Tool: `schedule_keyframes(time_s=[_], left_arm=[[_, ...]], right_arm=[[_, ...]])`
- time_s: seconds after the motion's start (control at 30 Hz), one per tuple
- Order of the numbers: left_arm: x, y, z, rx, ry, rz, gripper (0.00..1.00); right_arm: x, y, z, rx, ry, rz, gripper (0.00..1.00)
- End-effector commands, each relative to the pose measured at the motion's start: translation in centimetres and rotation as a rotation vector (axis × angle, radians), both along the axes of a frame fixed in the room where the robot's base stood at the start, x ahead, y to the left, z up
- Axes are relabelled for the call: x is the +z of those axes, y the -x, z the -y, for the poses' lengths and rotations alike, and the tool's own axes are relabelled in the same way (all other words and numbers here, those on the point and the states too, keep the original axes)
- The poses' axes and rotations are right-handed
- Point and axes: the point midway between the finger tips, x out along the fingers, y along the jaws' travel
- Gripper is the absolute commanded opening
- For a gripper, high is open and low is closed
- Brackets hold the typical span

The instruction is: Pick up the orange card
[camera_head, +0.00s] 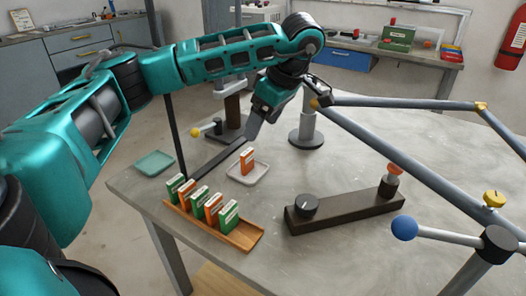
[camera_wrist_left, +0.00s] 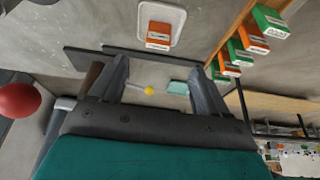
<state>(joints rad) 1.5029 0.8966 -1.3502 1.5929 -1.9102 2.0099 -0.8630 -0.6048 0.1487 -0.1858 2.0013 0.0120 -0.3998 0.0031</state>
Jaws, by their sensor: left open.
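An orange card (camera_head: 247,161) with a white label stands on a small white tray (camera_head: 236,178) on the grey table. In the left wrist view the orange card (camera_wrist_left: 158,36) is at the top, beyond the fingers, on the white tray (camera_wrist_left: 176,22). My left gripper (camera_head: 250,138) is above and behind the tray in the head view. In the left wrist view its fingers (camera_wrist_left: 160,68) are spread apart with nothing between them, clear of the card. My right gripper is not in view. More orange cards (camera_head: 213,208) stand among green cards (camera_head: 228,213) in a wooden rack (camera_head: 240,237).
A dark block with a dial (camera_head: 345,212) lies right of the tray. Grey tubes (camera_head: 390,160) with a blue ball (camera_head: 404,228) cross the right side. A teal tray (camera_head: 154,163) sits at the left table edge. A yellow knob (camera_head: 195,132) stands behind the dark bar (camera_head: 217,160).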

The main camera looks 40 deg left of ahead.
Motion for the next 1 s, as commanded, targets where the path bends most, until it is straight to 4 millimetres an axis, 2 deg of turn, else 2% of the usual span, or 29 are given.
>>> schedule_keyframes(time_s=[0.2, 0.3, 0.53, 0.67, 0.8, 1.0], left_arm=[[-3.2, 0.2, -1.1, 0.003, 0.001, -0.005, 0.77], [-4.9, 0.3, -1.8, 0.003, 0.0, -0.004, 0.77], [-7.0, 0.3, -2.9, 0.002, 0.0, -0.001, 0.77], [-7.9, 0.3, -3.3, 0.002, 0.0, -0.002, 0.77], [-10.0, 0.2, -4.2, 0.002, -0.001, -0.003, 0.77], [-11.8, 0.2, -5.0, 0.001, 0.0, -0.003, 0.77]], right_arm=[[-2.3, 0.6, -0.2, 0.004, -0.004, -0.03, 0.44], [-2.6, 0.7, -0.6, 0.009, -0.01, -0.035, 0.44], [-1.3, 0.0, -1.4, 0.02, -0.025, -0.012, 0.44], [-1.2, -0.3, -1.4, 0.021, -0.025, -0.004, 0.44], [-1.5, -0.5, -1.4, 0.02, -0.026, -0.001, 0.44], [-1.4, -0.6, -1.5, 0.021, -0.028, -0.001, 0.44]])
